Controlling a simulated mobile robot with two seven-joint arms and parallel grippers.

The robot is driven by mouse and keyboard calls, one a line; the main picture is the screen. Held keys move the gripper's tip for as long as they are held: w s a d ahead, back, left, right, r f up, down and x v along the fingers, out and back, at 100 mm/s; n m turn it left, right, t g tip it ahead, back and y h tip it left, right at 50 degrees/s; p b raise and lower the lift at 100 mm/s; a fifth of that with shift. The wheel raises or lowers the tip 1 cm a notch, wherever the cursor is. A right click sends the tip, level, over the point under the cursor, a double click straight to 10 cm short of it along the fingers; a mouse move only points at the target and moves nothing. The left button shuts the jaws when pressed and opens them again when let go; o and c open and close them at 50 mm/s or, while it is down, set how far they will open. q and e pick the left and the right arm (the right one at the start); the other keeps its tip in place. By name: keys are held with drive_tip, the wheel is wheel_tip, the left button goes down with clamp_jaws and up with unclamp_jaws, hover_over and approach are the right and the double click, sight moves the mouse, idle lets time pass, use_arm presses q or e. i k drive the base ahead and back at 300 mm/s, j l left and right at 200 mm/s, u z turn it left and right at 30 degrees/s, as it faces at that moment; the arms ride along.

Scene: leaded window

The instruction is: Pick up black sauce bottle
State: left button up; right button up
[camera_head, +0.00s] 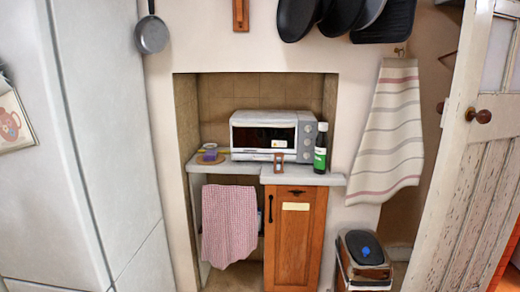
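A dark sauce bottle (321,148) with a green label and a pale cap stands upright on the right part of the counter (333,180). It is just right of a white toaster oven (262,134) in the wall alcove. Neither of my grippers shows in the head view.
A small wooden hourglass-like item (278,163) stands left of the bottle, in front of the oven. A purple item on a round board (209,155) is at the counter's left. A wooden cupboard (293,235) is below. A striped towel (389,135) and an open door (466,180) are to the right.

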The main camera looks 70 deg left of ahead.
sight(322, 141)
drive_tip(key=u, duration=1.55)
